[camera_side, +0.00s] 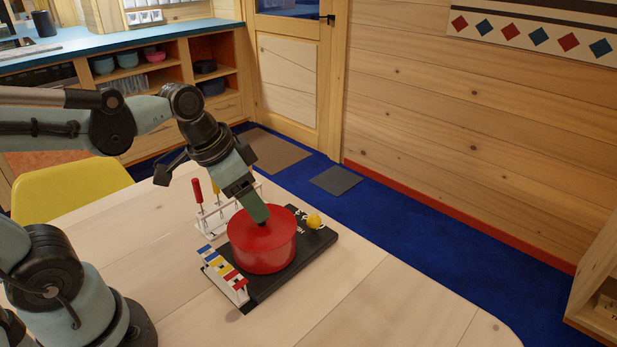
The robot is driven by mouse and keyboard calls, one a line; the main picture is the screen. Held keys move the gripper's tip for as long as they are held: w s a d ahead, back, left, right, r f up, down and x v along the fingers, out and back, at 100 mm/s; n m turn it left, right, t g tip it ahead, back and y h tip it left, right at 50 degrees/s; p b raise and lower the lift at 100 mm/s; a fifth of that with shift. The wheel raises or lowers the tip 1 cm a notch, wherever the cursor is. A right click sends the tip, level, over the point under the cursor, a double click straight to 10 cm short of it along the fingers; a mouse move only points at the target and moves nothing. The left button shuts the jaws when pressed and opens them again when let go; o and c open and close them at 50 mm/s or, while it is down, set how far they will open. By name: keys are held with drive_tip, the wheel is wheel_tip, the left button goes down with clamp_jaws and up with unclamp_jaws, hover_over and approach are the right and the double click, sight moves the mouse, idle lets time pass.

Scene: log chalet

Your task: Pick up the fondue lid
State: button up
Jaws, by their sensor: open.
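A round red fondue pot (262,258) stands on a black board on the table. Its flat red top, which looks like the fondue lid (246,232), faces up. My gripper (263,222) comes down from the upper left, tilted, with its fingertips at the middle of the lid. The fingers are open. A knob or handle on the lid is hidden behind the fingers, and I cannot tell whether they touch it.
The black board (318,243) carries a yellow ball (313,221) at right. A striped coloured rack (225,275) stands front left. A white stand (214,214) with red- and yellow-handled forks is behind. The table's right side (400,310) is clear. A yellow chair (70,188) stands left.

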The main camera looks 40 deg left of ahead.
drive_tip(key=shift+x, duration=1.6)
clamp_jaws()
